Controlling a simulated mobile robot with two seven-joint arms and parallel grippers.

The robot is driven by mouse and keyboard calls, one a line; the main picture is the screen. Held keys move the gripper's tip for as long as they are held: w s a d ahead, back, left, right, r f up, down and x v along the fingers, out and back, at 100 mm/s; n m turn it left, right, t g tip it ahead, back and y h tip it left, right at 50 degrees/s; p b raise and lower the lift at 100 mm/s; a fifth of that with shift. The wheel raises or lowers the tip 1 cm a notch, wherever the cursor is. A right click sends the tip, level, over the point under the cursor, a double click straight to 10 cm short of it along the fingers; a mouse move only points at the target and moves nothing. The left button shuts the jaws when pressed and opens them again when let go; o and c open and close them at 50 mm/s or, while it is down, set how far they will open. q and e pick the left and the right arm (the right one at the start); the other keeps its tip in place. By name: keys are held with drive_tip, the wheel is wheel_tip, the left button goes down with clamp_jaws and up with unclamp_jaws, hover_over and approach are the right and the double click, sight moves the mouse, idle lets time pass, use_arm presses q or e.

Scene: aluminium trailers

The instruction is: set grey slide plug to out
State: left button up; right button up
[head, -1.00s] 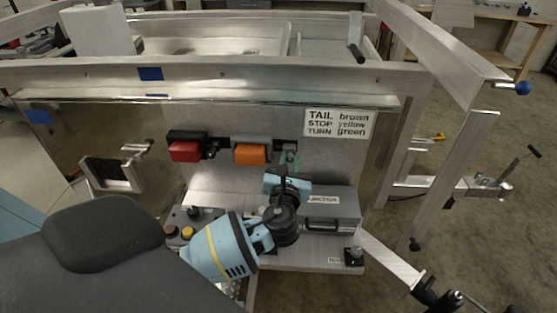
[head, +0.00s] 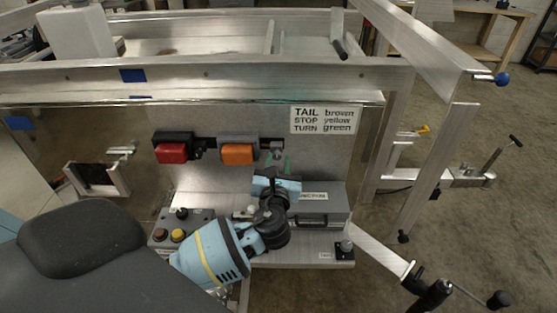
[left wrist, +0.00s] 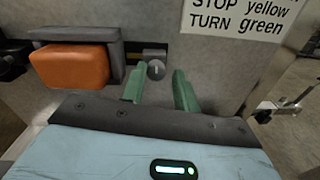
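A grey housing (head: 238,139) with an orange block (head: 237,155) sits on the upright metal panel; a dark rail runs out of its right side. A small round grey knob (head: 277,147) stands at the right end of this rail. In the left wrist view the knob (left wrist: 156,69) shows between and beyond the two green fingertips, and the orange block (left wrist: 70,67) is to their left. My left gripper (left wrist: 158,78) is open and empty, just in front of and slightly below the knob; contact cannot be told. In the head view its fingers (head: 278,163) point at the panel. My right gripper is not in view.
A black housing with a red block (head: 172,153) is at the left. A grey junction box (head: 325,205) and a button box (head: 178,228) are on the shelf below. A wiring label (head: 323,120) is on the panel at upper right. Metal frame beams stand at the right.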

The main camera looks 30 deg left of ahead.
use_arm(q)
drive_tip(key=v, duration=0.6)
drive_tip(key=shift+s+d, duration=0.2)
drive_tip(key=shift+s, duration=0.15)
drive_tip(key=shift+f, duration=0.1)
